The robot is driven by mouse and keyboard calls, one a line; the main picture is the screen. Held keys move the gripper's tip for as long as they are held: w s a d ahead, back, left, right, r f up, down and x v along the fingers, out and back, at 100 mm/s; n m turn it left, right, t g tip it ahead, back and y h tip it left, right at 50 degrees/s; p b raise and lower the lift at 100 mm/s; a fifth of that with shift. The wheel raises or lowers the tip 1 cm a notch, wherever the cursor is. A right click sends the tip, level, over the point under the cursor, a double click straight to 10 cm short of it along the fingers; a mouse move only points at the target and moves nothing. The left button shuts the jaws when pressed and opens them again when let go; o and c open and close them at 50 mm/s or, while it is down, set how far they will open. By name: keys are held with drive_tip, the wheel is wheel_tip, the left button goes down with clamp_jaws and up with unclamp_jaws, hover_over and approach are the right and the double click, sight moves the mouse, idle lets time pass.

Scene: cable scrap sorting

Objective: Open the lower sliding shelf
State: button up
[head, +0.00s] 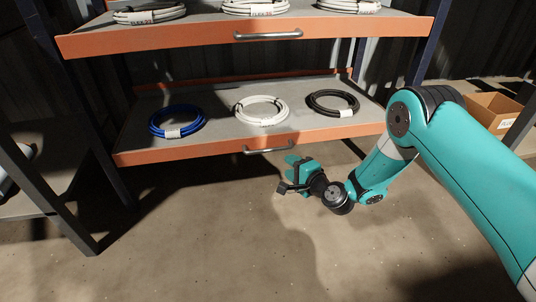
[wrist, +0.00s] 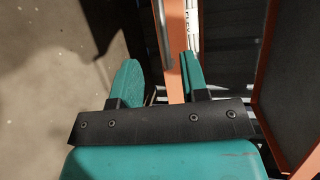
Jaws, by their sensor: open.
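The lower sliding shelf (head: 190,150) has a grey deck and an orange front edge, and holds a blue, a white and a black cable coil. Its grey bar handle (head: 268,150) is at the middle of the front edge. My gripper (head: 287,176) is just below and right of this handle in the head view. In the wrist view my gripper (wrist: 160,62) is open, with teal fingers apart. The grey handle (wrist: 162,35) and the orange shelf edge (wrist: 176,60) show in the gap between the fingers. I cannot tell whether a finger touches the handle.
An upper orange-edged shelf (head: 130,43) with its own handle (head: 268,35) and white coils is above. Dark rack posts stand at both sides. A cardboard box (head: 492,108) is on a shelf at the right. The concrete floor in front is clear.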

sight(269, 151)
drive_tip(key=shift+b+x, duration=3.05)
drive_tip(key=shift+x, duration=3.35)
clamp_jaws()
